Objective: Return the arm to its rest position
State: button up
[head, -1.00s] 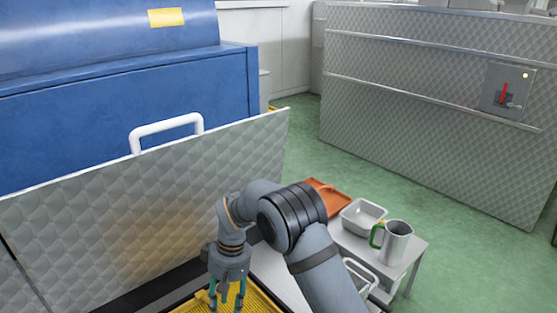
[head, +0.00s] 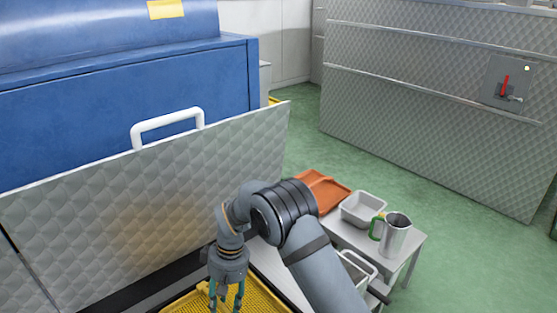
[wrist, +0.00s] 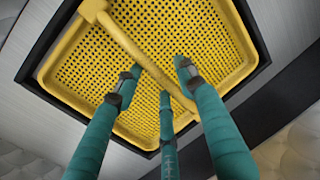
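My gripper (head: 226,300) hangs pointing down from my bent arm, over a yellow perforated tray (head: 262,297) at the bottom of the head view. In the wrist view, the three teal fingers of my gripper (wrist: 160,80) are spread apart and hold nothing. The yellow tray (wrist: 247,70) with its raised rim fills the top of that view. A yellow bar like a handle (wrist: 125,42) crosses the tray behind the fingertips. I cannot tell how far the fingertips are from the bar.
A quilted metal panel (head: 90,205) and a blue machine (head: 70,120) with a white handle (head: 168,118) stand left of my arm. At right, a low table (head: 412,245) carries an orange tray (head: 332,200), a metal pan (head: 364,194) and a green-handled jug (head: 396,237). Green floor is free beyond.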

notch_tip(320, 180, up, 9)
jog(key=p, duration=0.5)
jog(key=shift+f, duration=0.2)
jog(key=d+r+m+p, duration=0.1)
jog(key=d+r+p, duration=0.1)
jog(key=d+r, duration=0.2)
jog(key=shift+r, duration=0.5)
jog(key=shift+s+d+f, duration=0.1)
jog(key=shift+s+d, duration=0.05)
